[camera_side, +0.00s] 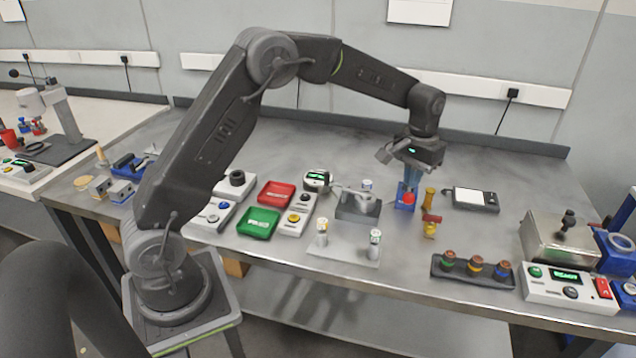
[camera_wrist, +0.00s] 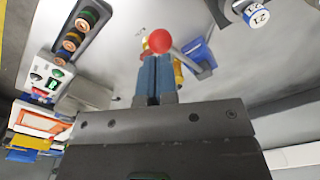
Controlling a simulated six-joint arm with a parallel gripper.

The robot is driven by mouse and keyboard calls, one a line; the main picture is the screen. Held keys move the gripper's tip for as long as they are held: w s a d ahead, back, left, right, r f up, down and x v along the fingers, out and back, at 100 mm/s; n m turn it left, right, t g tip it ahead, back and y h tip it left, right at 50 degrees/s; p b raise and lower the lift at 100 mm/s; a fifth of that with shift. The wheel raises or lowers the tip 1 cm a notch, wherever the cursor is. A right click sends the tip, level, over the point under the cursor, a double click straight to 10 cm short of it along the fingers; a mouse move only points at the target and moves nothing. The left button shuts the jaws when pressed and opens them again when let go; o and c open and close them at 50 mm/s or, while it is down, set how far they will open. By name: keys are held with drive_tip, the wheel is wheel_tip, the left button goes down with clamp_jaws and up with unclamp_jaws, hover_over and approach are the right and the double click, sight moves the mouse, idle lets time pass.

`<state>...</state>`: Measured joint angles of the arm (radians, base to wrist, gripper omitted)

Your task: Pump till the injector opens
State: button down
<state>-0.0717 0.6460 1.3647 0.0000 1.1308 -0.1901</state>
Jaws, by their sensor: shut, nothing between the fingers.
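A red ball knob (camera_side: 408,198) sits just below the tips of my gripper (camera_side: 410,186) in the side view. In the wrist view the red ball (camera_wrist: 160,41) shows just beyond the blue fingertips (camera_wrist: 154,60). The fingers are together with nothing between them; whether they touch the ball I cannot tell. A blue block (camera_side: 402,205) stands behind the knob, and it also shows in the wrist view (camera_wrist: 199,52). A brass cylinder (camera_side: 429,198) and a red-topped brass fitting (camera_side: 431,223) stand just right of the knob. Spray from an injector cannot be made out.
Left of the knob is a grey fixture (camera_side: 357,208), with a plate (camera_side: 343,250) carrying two small bottles in front. A black rack (camera_side: 471,271) and a control box (camera_side: 570,289) lie to the right. A scale-like device (camera_side: 471,199) lies behind.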

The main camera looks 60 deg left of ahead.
sight(409, 196)
drive_tip(key=shift+f, duration=0.1)
drive_tip(key=shift+f, duration=3.95)
drive_tip(key=shift+r, duration=5.6)
drive_tip(key=shift+r, duration=0.1)
drive_tip(key=shift+f, duration=1.7)
drive_tip(key=shift+f, duration=0.1)
